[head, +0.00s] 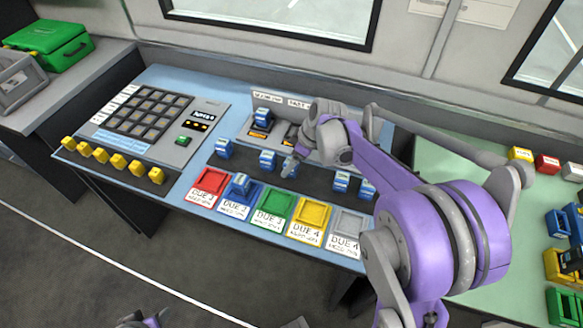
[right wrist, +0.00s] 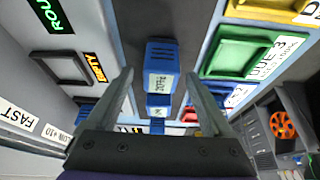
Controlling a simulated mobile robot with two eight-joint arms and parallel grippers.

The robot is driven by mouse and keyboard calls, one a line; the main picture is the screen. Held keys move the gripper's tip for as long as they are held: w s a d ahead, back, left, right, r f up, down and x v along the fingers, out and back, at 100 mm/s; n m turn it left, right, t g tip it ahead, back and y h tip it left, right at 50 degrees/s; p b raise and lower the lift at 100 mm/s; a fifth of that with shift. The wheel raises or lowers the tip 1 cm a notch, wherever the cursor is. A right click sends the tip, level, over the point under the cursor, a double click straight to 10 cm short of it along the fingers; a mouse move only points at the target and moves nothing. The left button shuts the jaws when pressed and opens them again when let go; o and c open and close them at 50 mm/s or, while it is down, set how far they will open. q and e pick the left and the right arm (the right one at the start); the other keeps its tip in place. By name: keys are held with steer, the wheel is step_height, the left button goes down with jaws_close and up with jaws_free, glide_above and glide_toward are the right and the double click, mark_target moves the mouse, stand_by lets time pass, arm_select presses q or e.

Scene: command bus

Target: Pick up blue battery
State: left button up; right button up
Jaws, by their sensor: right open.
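Several blue batteries with white labels stand in a row on the dark strip of the console. One blue battery (head: 290,166) is by my right gripper (head: 289,160) in the head view. In the right wrist view, my right gripper (right wrist: 165,88) is open, with a finger on each side of a near blue battery (right wrist: 160,55). A second blue battery (right wrist: 158,100) stands behind it. I cannot tell whether the fingers touch the battery. My left gripper is not clearly shown.
Red (head: 211,182), green (head: 275,207), yellow (head: 310,215) and grey (head: 349,224) DUE trays line the console's front edge. A raised panel with slots stands behind the row. Yellow blocks (head: 118,160) line the left edge. A green case (head: 48,45) sits far left.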

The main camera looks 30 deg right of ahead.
steer(key=shift+f, duration=0.25)
jaws_close()
steer(key=shift+r, duration=0.15)
